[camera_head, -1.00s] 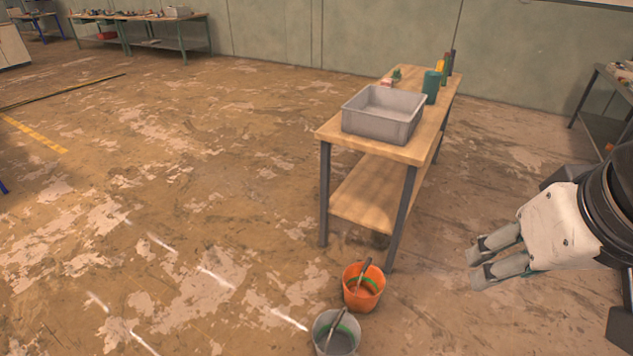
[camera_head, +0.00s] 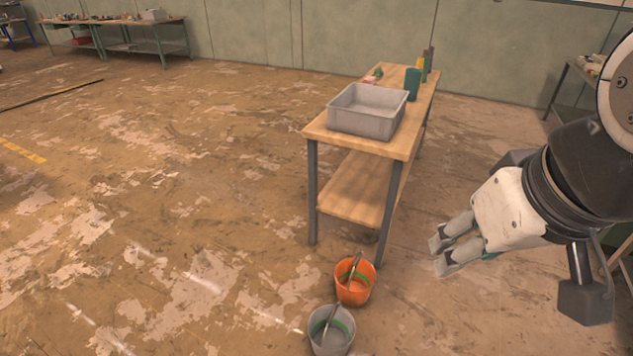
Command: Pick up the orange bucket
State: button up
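The orange bucket (camera_head: 355,292) stands upright on the floor, close to the near leg of the wooden table. A grey stick-like handle and something green show inside it. My gripper (camera_head: 440,254) is in the air to the right of the bucket, apart from it and pointing left. Its two grey fingers look slightly apart, with nothing seen between them.
A grey bucket (camera_head: 331,340) stands just in front of the orange one. The wooden table (camera_head: 318,127) behind holds a grey bin (camera_head: 365,112), a green cup (camera_head: 412,84) and several bottles. The floor to the left is clear.

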aim_at(355, 277)
jog(key=z, duration=0.35)
jog(key=i+j+z, duration=0.15)
jog(key=j+z, duration=0.95)
jog(key=j, duration=1.3)
jog(key=j+z, duration=0.15)
jog(key=j, duration=1.35)
